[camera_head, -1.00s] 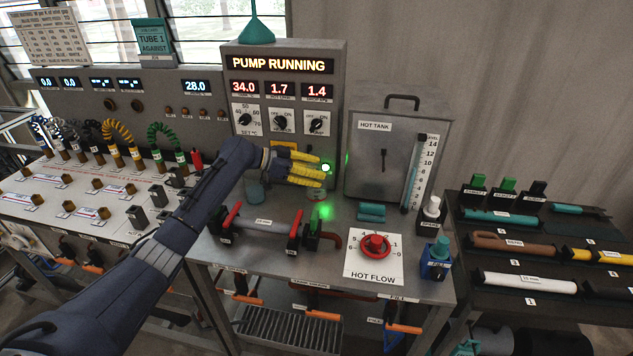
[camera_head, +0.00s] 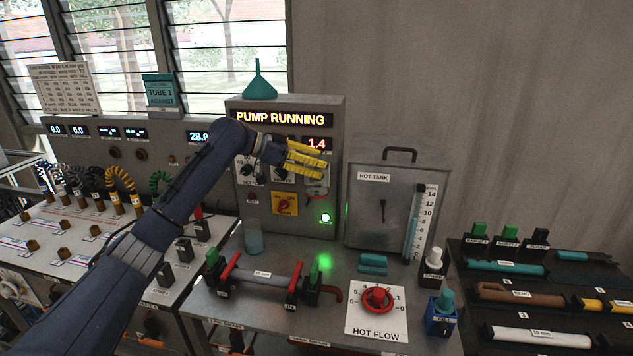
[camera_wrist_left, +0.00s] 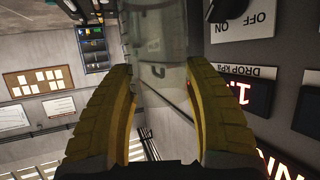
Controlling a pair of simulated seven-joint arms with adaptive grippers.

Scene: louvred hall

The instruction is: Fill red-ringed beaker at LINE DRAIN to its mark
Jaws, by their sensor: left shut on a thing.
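My left gripper (camera_head: 308,165), with yellow ribbed fingers, is raised in front of the pump panel. In the left wrist view it is shut on a clear glass vessel (camera_wrist_left: 157,45) that looks like a beaker. Its walls show between and beyond the fingers; I see no liquid in it. A faint reddish line shows below the fingers in the head view, but I cannot tell if it is a ring. Another pale bluish glass vessel (camera_head: 254,241) stands on the bench (camera_head: 232,302) below. My right gripper is not in view.
The pump panel (camera_head: 240,150) reads PUMP RUNNING, with a green lamp lit. The hot tank (camera_head: 370,215) stands right of it. A pipe section (camera_head: 268,280) and the red HOT FLOW knob (camera_head: 378,297) are on the bench. A dark rack of tubes (camera_head: 480,290) is at right.

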